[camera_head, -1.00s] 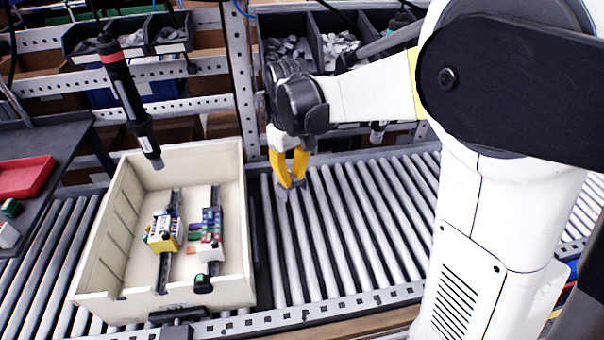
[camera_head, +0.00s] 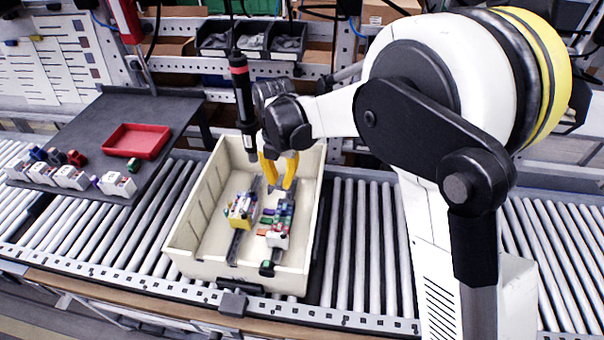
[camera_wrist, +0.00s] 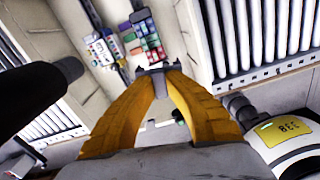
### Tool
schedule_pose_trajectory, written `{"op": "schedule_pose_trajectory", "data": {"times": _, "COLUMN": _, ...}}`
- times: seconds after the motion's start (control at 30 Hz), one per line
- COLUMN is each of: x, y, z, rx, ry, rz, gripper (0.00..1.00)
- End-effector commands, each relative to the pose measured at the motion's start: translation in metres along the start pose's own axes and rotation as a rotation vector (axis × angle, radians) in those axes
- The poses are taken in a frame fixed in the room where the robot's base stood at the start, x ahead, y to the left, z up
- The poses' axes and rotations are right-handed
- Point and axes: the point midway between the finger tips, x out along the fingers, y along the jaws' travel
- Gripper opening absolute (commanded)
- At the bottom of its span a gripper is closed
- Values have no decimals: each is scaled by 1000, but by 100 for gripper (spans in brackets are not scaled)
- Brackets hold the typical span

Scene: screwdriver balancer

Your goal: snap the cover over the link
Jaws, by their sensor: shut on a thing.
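My gripper (camera_head: 280,178) has yellow fingers and is over the back right part of a cream crate (camera_head: 232,276). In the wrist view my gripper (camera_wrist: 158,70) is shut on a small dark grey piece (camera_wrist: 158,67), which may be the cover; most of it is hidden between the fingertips. Two rails with modules lie in the crate. The left one carries a yellow and white module (camera_head: 241,210). The right one carries a row of coloured blocks (camera_head: 283,212) and a white module (camera_head: 277,236). I cannot tell which part is the link.
A black screwdriver with a red band (camera_head: 242,95) hangs close to the left of my gripper. A dark side table (camera_head: 100,115) at the left holds a red tray (camera_head: 136,141) and several modules. Rollers (camera_head: 362,240) right of the crate are clear. Bins (camera_head: 252,40) stand behind.

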Motion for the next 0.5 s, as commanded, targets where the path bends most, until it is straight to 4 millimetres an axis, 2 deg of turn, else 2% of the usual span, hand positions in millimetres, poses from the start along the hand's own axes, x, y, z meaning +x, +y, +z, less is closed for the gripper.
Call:
{"op": "schedule_pose_trajectory", "data": {"times": 0.13, "x": -3, "y": 17, "z": -8, "rx": -182, "ry": 0, "rz": 0, "gripper": 0}}
{"op": "schedule_pose_trajectory", "data": {"times": 0.5, "x": 92, "y": 15, "z": -7, "rx": -176, "ry": 0, "rz": 0, "gripper": 0}}
